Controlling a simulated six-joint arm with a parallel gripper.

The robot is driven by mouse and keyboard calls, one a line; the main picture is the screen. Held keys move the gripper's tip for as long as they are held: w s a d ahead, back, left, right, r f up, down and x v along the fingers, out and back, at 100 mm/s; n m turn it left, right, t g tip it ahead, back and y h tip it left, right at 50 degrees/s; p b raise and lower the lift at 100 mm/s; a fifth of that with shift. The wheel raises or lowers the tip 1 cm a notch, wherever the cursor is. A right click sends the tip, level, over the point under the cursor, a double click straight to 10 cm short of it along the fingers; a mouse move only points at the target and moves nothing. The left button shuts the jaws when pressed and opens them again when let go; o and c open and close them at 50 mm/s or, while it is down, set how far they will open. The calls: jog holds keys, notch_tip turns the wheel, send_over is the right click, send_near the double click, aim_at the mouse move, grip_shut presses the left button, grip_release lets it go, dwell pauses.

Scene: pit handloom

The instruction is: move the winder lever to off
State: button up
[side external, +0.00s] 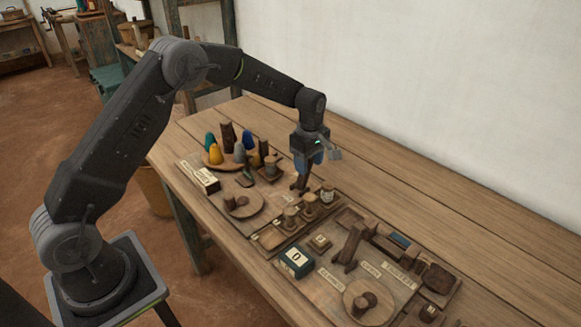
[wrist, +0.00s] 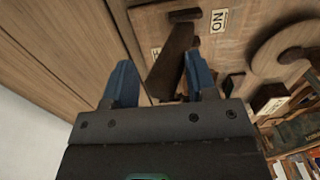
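The winder lever (wrist: 170,65) is a dark wooden bar on a board, seen from above in the wrist view. Its top lies between the two blue fingers of my gripper (wrist: 161,82), nearer the right finger. The fingers are spread apart with a gap beside the lever; I cannot tell whether either touches it. An ON label (wrist: 219,20) shows upside down to the right of the lever. Another label (wrist: 156,52) to its left is mostly hidden. In the side external view my gripper (side external: 313,163) points down just above the dark lever (side external: 301,182).
A round wooden disc (side external: 242,204) and several coloured cones (side external: 239,152) stand left of the lever in the side external view. Knobs (side external: 309,202), a numbered box (side external: 297,262) and another lever (side external: 350,246) are in front. The table behind, towards the wall, is clear.

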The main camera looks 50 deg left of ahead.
jog(key=shift+r, duration=0.15)
jog(key=shift+r, duration=3.15)
jog(key=shift+s+r, duration=0.1)
jog(key=shift+r, duration=0.1)
jog(key=s+d+r+m+t, duration=0.3)
jog(key=s+r+m, duration=0.6)
jog(key=s+r, duration=0.55)
jog(key=s+d+f+m+t, duration=0.1)
jog(key=s+m, duration=0.8)
jog(key=s, duration=0.9)
jog(key=shift+s+d+f+t, duration=0.2)
jog(key=shift+s+t, duration=0.15)
jog(key=shift+t, duration=0.45)
